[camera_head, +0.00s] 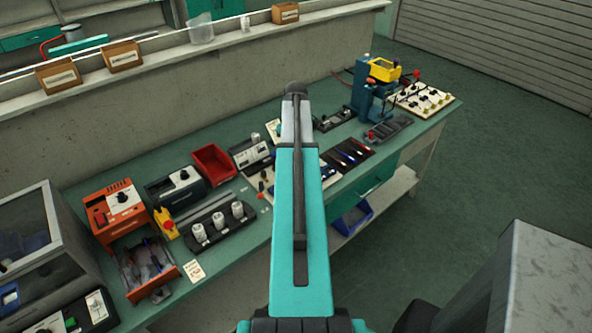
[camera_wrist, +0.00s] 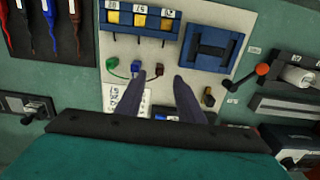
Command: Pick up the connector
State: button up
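In the wrist view, several small connector-like parts lie on a white board (camera_wrist: 113,93): a green one with a cord (camera_wrist: 118,71), a blue one (camera_wrist: 136,67) and a brown one (camera_wrist: 159,69). I cannot tell which of them is the connector. My gripper (camera_wrist: 160,76) is open, its two dark fingers apart over the board. The left fingertip is close to the blue part in the picture; the brown part shows between the fingertips. I see nothing held. In the head view my arm hides the gripper and part of the board (camera_head: 328,177).
A blue-framed block (camera_wrist: 140,20) and a dark blue fixture (camera_wrist: 211,46) stand on the board. A tool mat (camera_wrist: 48,50) lies left and an orange-knobbed lever (camera_wrist: 261,70) right. The bench (camera_head: 255,215) is crowded, with a red bin (camera_head: 213,164) left of my arm.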

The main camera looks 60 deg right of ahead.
jog(key=shift+f, duration=0.1)
jog(key=shift+f+p, duration=1.25)
jog(key=shift+f, duration=1.25)
grip_shut()
